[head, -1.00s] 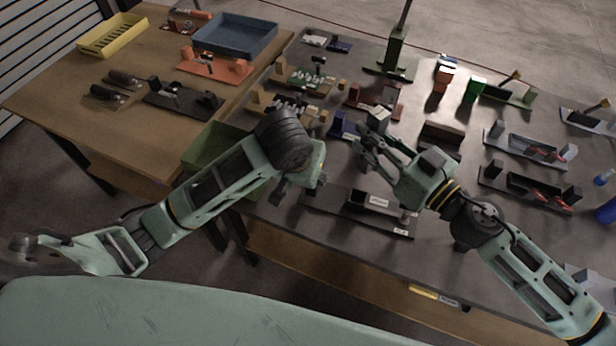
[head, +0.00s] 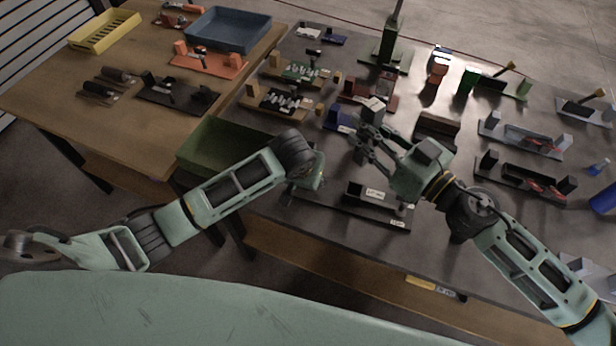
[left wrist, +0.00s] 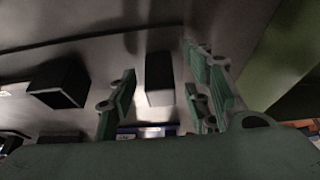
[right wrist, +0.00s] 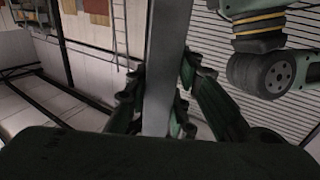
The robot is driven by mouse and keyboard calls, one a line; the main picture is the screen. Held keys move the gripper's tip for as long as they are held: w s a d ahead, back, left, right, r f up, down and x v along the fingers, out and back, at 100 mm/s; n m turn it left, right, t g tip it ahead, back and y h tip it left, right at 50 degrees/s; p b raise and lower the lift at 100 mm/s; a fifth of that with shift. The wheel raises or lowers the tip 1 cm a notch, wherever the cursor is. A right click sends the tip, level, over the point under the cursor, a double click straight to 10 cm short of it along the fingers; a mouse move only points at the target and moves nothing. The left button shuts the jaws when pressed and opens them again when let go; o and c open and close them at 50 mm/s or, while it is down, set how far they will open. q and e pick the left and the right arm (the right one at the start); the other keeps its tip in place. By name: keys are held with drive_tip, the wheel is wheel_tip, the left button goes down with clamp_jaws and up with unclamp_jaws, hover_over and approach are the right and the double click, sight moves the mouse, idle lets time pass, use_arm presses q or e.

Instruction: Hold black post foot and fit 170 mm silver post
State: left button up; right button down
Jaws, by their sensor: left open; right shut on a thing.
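My right gripper (head: 362,146) is shut on a silver post (right wrist: 167,65), which stands up between its fingers in the right wrist view. In the head view the post (head: 373,104) shows foreshortened, above the table. My left gripper (left wrist: 163,105) is open in the left wrist view, with a black block (left wrist: 158,72), apparently the post foot, between its fingers. I cannot tell whether they touch it. In the head view the left gripper (head: 305,182) points down at the left end of a dark base plate (head: 340,214); its own wrist hides the foot.
A black holder with a white label (head: 367,194) stands on the base plate. A green bin (head: 215,146) is left of the left gripper. Several fixtures, such as a brown block (head: 437,128) and a grey fixture (head: 520,140), crowd the table behind and to the right.

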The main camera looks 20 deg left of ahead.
use_arm(q)
clamp_jaws()
idle(0.3)
idle(0.3)
